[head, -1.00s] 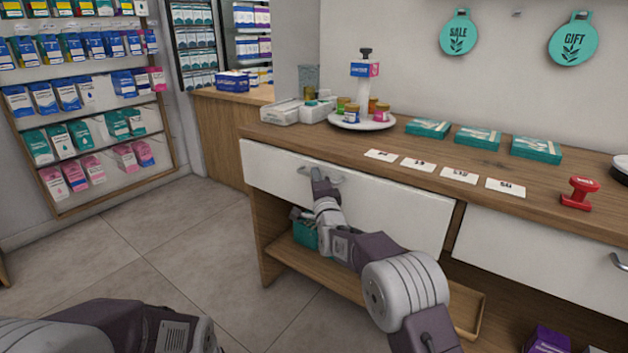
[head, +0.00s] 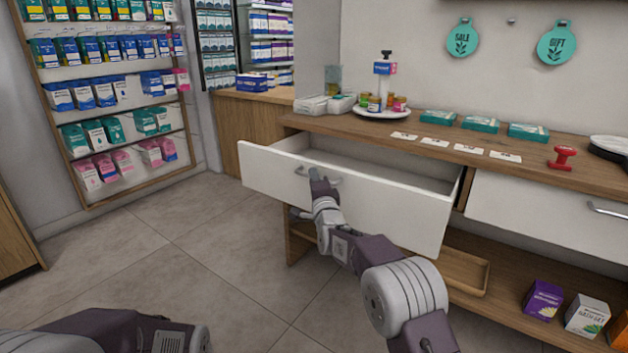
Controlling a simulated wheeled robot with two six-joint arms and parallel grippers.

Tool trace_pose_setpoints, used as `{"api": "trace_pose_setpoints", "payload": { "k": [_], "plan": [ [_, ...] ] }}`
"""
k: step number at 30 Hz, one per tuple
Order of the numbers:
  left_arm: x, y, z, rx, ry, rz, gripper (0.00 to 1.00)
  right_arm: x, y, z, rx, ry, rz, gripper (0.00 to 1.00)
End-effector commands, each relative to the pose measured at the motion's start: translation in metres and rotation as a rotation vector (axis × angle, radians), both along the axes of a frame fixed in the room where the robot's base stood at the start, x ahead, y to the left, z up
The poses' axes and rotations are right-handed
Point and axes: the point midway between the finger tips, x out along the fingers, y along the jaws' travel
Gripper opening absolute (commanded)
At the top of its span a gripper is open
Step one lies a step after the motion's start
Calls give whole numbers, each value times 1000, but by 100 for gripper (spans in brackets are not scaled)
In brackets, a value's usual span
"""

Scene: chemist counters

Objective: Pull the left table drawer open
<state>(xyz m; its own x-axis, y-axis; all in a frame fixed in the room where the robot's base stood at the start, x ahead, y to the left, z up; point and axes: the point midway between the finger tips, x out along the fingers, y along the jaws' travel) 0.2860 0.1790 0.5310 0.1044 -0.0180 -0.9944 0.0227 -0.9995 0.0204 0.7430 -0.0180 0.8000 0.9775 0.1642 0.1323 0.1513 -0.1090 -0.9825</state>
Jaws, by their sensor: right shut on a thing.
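The left table drawer (head: 390,212) has a white front and stands pulled out from the wooden counter, its inside showing empty where I can see it. Its metal handle (head: 302,171) is on the front, left of centre. My right gripper (head: 319,177) is shut on the handle, and its fingers partly hide it. My left arm shows at the bottom left, but its gripper is outside the picture.
The right drawer (head: 545,215) is shut. On the counter top (head: 375,128) are a white round stand (head: 381,113), teal boxes (head: 480,123), cards and a red stamp (head: 563,157). A tray (head: 455,270) and boxes sit below. The floor (head: 190,265) at the left is clear.

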Motion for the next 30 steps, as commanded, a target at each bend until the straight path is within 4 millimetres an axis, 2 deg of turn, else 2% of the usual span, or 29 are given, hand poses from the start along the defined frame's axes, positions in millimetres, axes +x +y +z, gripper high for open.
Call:
{"api": "trace_pose_setpoints", "payload": {
  "k": [17, 18, 30],
  "plan": [
    [0, 0, -1, 0, 0, 0, 36, 0, 0, 0, 0, 0, 0, 0],
    [0, 0, -1, 0, 0, 0, 36, 0, 0, 0, 0, 0, 0, 19],
    [0, 0, 0, 0, 0, 0, 36, -3, -1, 0, 0, 1, 0, 20]
  ]
}}
